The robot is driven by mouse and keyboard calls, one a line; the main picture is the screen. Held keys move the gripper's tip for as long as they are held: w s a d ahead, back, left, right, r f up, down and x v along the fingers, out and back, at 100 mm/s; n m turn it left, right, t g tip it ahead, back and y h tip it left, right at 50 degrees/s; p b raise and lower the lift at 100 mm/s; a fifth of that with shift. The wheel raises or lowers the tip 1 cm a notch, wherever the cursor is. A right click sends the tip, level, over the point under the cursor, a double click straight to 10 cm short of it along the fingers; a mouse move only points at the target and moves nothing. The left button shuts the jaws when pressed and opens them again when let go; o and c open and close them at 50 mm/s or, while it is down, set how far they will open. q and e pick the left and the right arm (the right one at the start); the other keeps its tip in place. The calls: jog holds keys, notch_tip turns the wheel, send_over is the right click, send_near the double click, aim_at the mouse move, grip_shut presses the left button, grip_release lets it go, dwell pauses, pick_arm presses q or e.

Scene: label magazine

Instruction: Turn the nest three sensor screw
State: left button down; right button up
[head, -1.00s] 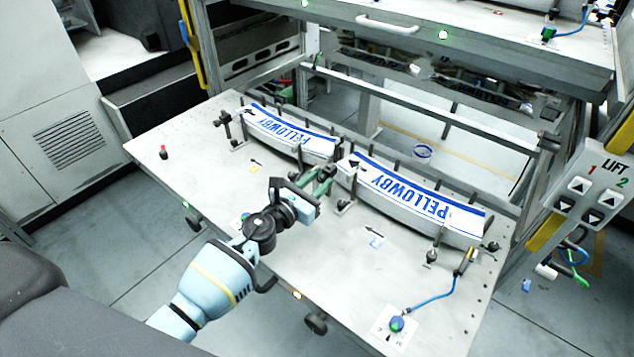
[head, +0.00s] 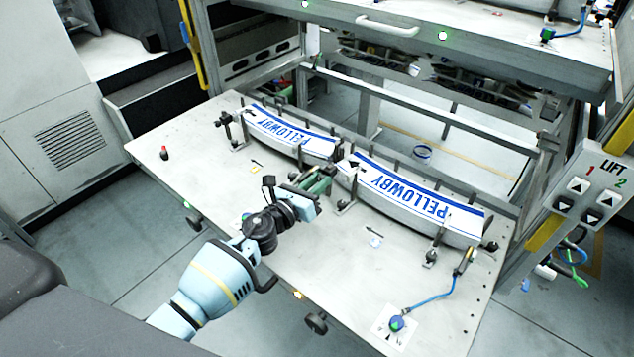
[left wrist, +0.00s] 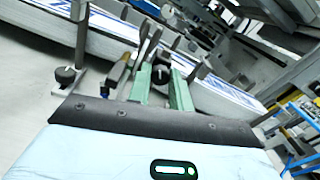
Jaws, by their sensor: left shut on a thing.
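My left gripper (head: 320,183) reaches over the grey table to the gap between two label stacks. Its green fingers (left wrist: 160,85) close around a small dark screw knob (left wrist: 158,75) at the front of the stacks. The knob shows between the fingertips in the left wrist view; the rest of the screw is hidden. A brass-coloured sensor (left wrist: 118,72) stands just left of the fingers in that view. The left label stack (head: 290,133) and right label stack (head: 420,200) stand in their holders, printed PELLOWBY in blue. My right gripper is out of view.
Another brass sensor (head: 465,260) has a blue cable to a blue-green connector (head: 397,323) at the table's front right. A red-topped piece (head: 164,152) stands at the left. Posts and black knobs (head: 344,205) line the holders. The table front (head: 350,262) is mostly clear.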

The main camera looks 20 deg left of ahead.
pick_arm(q)
jog(key=n, duration=0.5)
jog(key=shift+n, duration=0.4)
jog(key=n+p, duration=0.1)
jog(key=n, duration=0.4)
jog(key=n+p, duration=0.1)
jog(key=n, duration=0.5)
jog(key=shift+n, duration=2.3)
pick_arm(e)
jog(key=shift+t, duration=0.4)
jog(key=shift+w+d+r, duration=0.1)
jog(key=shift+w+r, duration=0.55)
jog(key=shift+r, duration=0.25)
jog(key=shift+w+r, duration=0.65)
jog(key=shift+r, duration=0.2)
pick_arm(q)
jog(key=shift+p, duration=0.3)
jog(key=c, duration=1.5)
grip_release()
jog(key=shift+c, duration=0.2)
jog(key=shift+s, duration=0.1)
